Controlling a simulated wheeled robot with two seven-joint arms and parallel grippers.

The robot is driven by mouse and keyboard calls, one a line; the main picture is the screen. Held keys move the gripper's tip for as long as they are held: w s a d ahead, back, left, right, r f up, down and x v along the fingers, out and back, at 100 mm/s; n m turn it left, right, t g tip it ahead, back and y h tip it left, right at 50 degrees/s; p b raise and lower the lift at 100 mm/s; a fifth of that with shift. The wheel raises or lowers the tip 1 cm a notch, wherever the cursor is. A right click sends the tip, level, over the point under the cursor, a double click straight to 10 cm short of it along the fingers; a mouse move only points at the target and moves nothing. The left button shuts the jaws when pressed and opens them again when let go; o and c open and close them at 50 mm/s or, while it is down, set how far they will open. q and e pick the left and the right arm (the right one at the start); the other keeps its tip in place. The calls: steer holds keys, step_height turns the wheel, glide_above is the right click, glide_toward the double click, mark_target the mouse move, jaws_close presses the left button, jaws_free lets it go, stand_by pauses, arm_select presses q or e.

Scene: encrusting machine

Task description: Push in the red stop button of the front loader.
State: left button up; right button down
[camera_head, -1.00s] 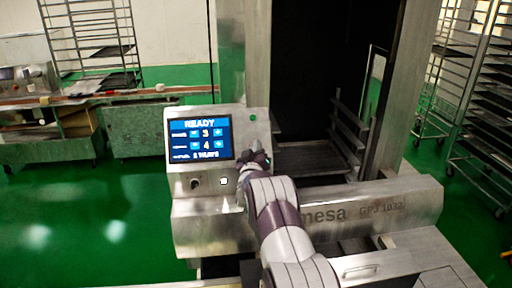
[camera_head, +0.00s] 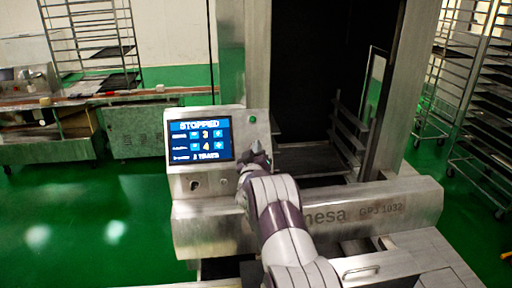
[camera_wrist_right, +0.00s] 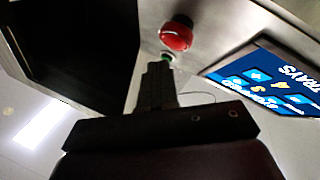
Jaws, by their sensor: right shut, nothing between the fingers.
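The front loader (camera_head: 300,222) is a steel machine with a control panel whose screen (camera_head: 200,139) reads "STOPPED". The red stop button (camera_wrist_right: 176,36) shows in the right wrist view as a round red knob on the steel panel, just beyond the fingertips. In the head view my right gripper hides it. My right gripper (camera_head: 256,150) is at the panel's right side, just right of the screen; its shut, empty fingers (camera_wrist_right: 159,72) show in the wrist view. I cannot tell whether they touch the button. My left gripper is not in view.
A small green button (camera_head: 253,118) sits on the panel above my right gripper. The loader's dark open bay (camera_head: 315,90) is behind and to the right. Wheeled tray racks (camera_head: 485,110) stand at the far right, a bench (camera_head: 145,130) at the left.

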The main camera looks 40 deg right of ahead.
steer(key=s+r, duration=0.1)
steer(key=s+a+r+p, duration=0.1)
steer(key=s+a, duration=0.1)
steer(key=shift+s+r+p, duration=0.25)
steer(key=shift+r+p, duration=0.05)
steer(key=shift+r, duration=0.1)
stand_by(0.5)
